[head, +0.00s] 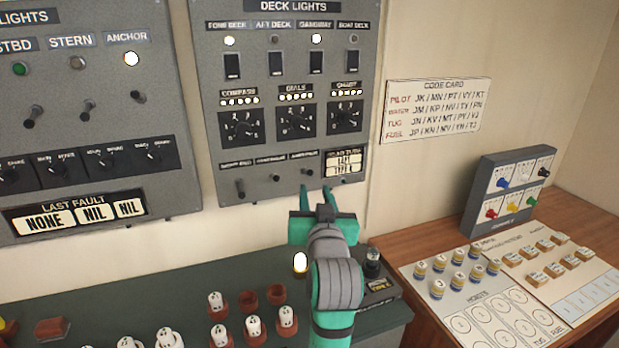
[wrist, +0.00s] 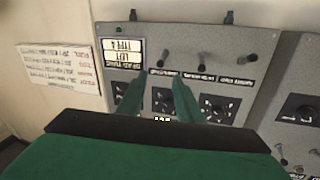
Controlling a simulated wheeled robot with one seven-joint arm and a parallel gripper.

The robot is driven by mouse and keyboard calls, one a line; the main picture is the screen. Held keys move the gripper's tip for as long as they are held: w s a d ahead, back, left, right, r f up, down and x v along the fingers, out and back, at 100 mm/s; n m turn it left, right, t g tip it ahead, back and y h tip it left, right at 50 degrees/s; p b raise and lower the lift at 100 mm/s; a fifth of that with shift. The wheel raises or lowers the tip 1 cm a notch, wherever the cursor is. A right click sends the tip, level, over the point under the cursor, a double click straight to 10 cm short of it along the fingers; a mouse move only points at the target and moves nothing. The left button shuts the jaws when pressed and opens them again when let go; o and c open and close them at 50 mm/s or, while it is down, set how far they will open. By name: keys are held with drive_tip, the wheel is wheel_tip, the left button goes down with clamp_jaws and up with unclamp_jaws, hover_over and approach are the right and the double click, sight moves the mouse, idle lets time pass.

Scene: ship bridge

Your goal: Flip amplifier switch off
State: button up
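A row of small toggle switches runs along the bottom of the grey deck lights panel (head: 213,120). Their labels are too small to read surely, so I cannot tell for certain which is the amplifier switch. The rightmost toggle (head: 307,172) is nearest my gripper; it also shows in the upside-down wrist view (wrist: 163,60). The middle toggle (head: 275,178) and the left toggle (head: 240,188) are further off. My gripper (head: 318,190) is open and empty, its fingertips just below and right of the rightmost toggle. In the wrist view the fingers (wrist: 159,84) point at the panel near that toggle, apparently not touching it.
A white plate (head: 345,165) with printed text sits right of the toggles. Rotary dials (head: 296,122) are above.

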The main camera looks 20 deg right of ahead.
sight(310, 174)
drive_tip(key=x, duration=0.8)
drive_tip(key=shift+a, duration=0.1)
drive_tip(key=shift+w+d, duration=0.2)
drive_tip(key=shift+w, duration=0.05)
drive_tip(key=shift+a, duration=0.1)
clamp_jaws()
